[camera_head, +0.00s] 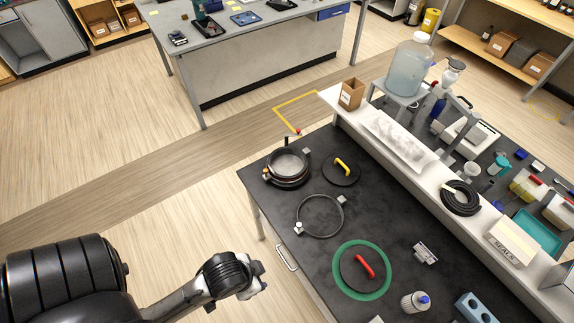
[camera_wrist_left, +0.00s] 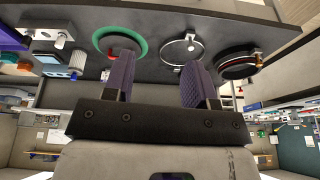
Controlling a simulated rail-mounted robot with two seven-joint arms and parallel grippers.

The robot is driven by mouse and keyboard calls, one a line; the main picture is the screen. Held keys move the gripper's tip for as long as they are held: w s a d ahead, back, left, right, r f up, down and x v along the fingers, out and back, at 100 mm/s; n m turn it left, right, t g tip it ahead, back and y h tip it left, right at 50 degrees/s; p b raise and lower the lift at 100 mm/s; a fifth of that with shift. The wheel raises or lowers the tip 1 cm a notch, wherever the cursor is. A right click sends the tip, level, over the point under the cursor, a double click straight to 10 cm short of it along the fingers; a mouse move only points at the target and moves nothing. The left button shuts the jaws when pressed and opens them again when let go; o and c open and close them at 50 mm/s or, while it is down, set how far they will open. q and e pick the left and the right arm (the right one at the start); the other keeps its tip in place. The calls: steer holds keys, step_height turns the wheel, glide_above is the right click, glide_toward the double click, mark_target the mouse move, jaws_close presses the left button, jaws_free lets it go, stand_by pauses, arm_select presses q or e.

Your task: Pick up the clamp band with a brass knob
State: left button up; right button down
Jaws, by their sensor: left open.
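A thin grey clamp band (camera_head: 319,233) lies flat on the dark bench, with a pale fitting at its lower left; it also shows in the left wrist view (camera_wrist_left: 166,57). A dark round port assembly (camera_head: 288,182) stands behind it to the left, with a ring around it and brownish-brass parts low on its side; in the left wrist view it is at the right (camera_wrist_left: 238,66). My left gripper (camera_head: 255,276) is open and empty, off the bench's near-left edge. The left wrist view shows its two purple fingers apart (camera_wrist_left: 158,72).
A white shelf (camera_head: 353,123) runs along the right. Bare bench lies between items.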

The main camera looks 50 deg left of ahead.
arm_select(q)
steer(key=o, duration=0.9)
